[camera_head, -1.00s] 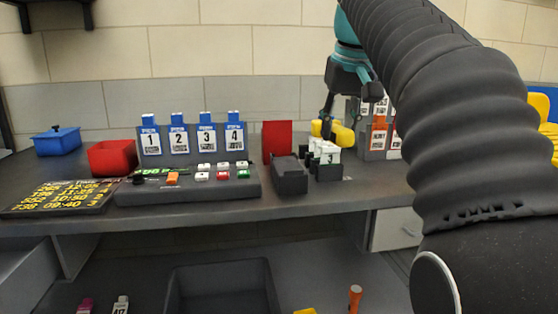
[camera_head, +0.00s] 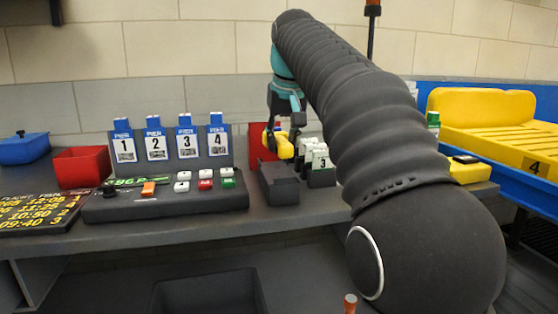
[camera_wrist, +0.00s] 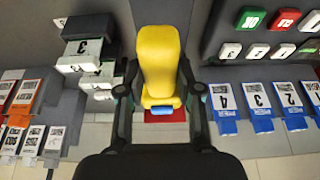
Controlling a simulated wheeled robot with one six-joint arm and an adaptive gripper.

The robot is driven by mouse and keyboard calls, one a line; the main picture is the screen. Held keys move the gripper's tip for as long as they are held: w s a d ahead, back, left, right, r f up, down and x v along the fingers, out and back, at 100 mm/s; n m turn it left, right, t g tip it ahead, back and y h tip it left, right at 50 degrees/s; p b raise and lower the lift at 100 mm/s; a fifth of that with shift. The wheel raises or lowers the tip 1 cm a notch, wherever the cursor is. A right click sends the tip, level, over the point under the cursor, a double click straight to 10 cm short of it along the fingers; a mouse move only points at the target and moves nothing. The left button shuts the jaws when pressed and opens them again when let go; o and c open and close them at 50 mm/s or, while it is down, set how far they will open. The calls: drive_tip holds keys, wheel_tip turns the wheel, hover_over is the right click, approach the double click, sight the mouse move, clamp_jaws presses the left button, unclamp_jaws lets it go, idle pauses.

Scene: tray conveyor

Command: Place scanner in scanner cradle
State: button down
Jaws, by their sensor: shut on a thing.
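The yellow scanner (camera_head: 283,149) is between the fingers of my gripper (camera_head: 282,138), which is shut on it. In the wrist view the scanner (camera_wrist: 159,62) fills the space between both fingertips (camera_wrist: 160,90). A dark grey block (camera_head: 279,184) with a red upright panel (camera_head: 256,145) behind it looks like the scanner cradle. The scanner hangs above the block's back part, in front of the panel, and appears apart from the block. In the wrist view part of the red panel (camera_wrist: 165,117) shows below the scanner; the block is mostly hidden there.
White numbered tags in a dark holder (camera_head: 320,178) stand close to the block's right. A button console (camera_head: 165,207) is at its left, with blue numbered tags (camera_head: 185,142) behind. A red bin (camera_head: 81,168) is farther left. A yellow tray (camera_head: 480,125) lies at right.

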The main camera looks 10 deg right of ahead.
sight(279, 174)
drive_tip(key=shift+w+a+f, duration=0.25)
drive_tip(key=shift+w+f, duration=0.1)
drive_tip(key=shift+w, duration=0.15)
drive_tip(key=shift+f+b, duration=0.75)
drive_tip(key=shift+f, duration=1.25)
drive_tip(key=c, duration=0.8)
unclamp_jaws()
drive_tip(key=shift+o, duration=0.2)
drive_tip(key=p+v, duration=0.3)
drive_tip(key=v, duration=0.8)
drive_tip(key=shift+r, duration=0.2)
drive_tip(key=shift+s+r, duration=0.2)
drive_tip(key=shift+r, duration=0.1)
